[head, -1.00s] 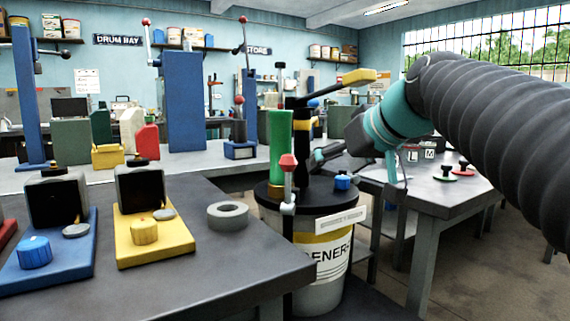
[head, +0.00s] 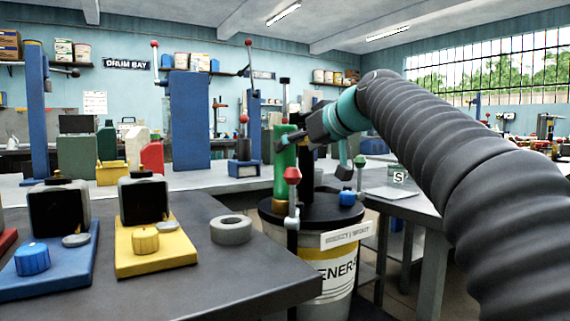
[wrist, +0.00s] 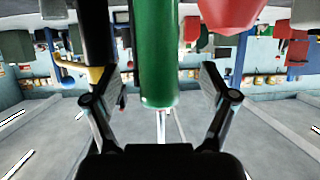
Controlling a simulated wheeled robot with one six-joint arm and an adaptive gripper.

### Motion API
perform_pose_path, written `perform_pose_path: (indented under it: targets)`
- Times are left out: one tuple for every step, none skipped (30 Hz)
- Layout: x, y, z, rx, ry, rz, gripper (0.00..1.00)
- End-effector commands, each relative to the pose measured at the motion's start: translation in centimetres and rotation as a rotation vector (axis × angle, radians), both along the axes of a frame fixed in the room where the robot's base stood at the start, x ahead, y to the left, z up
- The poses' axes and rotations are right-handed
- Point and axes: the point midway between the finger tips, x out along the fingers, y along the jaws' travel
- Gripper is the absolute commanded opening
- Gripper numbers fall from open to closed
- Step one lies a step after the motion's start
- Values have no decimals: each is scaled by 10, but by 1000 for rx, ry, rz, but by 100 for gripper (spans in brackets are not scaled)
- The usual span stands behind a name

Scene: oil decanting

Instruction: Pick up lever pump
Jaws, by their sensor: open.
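A green cylinder (head: 285,158) with a brass-coloured base stands upright on the black lid of a white drum, beside a dark post (head: 307,165). It appears to be part of the pump; I cannot tell which handle belongs to it. My gripper (head: 302,142) is open at the cylinder's upper part. In the wrist view, which looks upside down, the green cylinder (wrist: 158,50) lies between the open fingers of my gripper (wrist: 158,82), with gaps on both sides. A yellow hooked part (wrist: 82,70) on a dark post is close to the left finger.
The drum (head: 338,268) stands beside the grey bench (head: 215,285). A red-knobbed lever (head: 292,176) rises just in front of the cylinder. A blue knob (head: 347,198) is on the lid. A grey ring (head: 231,229) and a yellow-based device (head: 150,250) sit on the bench.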

Motion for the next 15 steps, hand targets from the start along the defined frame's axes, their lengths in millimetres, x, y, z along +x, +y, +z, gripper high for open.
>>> perform_pose_path:
  targets:
    - [2, 2, 0, 0, -1, 0, 84]
    - [2, 2, -1, 0, -2, -1, 84]
    - [3, 2, -1, 0, -2, -1, 84]
    - [4, 3, -2, 0, -2, -1, 84]
    - [5, 4, -3, 0, -1, -1, 84]
    - [7, 5, -4, 0, 0, -1, 84]
    - [9, 7, -5, -1, 1, 0, 84]
    - [12, 8, -7, -1, 2, 0, 84]
    - [16, 11, -10, -1, 2, 1, 84]
    - [19, 13, -11, -1, 2, 1, 84]
    - [22, 15, -13, -1, 2, 1, 84]
    - [27, 18, -16, -1, 2, 1, 84]
    - [30, 21, -17, -1, 2, 1, 84]
    - [33, 23, -18, -1, 2, 1, 84]
    - [36, 26, -20, -1, 1, 0, 84]
